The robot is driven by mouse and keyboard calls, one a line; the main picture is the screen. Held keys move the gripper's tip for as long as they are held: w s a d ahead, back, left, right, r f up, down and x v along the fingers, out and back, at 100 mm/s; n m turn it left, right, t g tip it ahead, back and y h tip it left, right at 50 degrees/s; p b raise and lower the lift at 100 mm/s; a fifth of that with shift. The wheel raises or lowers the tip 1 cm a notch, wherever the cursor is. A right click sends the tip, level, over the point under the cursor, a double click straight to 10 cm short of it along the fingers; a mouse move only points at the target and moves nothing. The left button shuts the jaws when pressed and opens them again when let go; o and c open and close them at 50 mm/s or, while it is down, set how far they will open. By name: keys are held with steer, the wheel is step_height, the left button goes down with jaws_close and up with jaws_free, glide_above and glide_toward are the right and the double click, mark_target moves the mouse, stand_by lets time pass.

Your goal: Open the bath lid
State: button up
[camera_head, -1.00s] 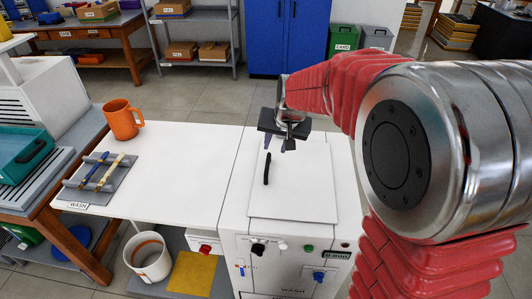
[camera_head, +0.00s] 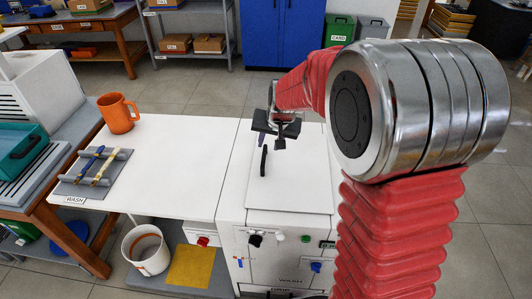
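The bath lid (camera_head: 300,180) is a flat white panel on top of the white wash machine (camera_head: 275,240). It lies closed and level. A black upright bar handle (camera_head: 263,161) stands near its left edge. My gripper (camera_head: 270,140) hangs over the far left part of the lid, just beyond the handle in the picture. Its dark fingers appear spread apart with nothing between them. Whether a finger touches the handle cannot be told. My red-sleeved arm covers the right side of the machine.
A white worktop (camera_head: 165,165) adjoins the machine on the left. It bears an orange mug (camera_head: 117,114) and a grey rack (camera_head: 92,180) with blue and yellow eyeglass parts. Knobs and buttons line the machine's front. A white bucket (camera_head: 147,250) stands below.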

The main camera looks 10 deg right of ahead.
mark_target(265, 155)
steer(key=x, duration=0.9)
steer(key=shift+c, duration=0.7)
jaws_close()
steer(key=shift+d+r, duration=0.1)
steer(key=shift+d, duration=0.1)
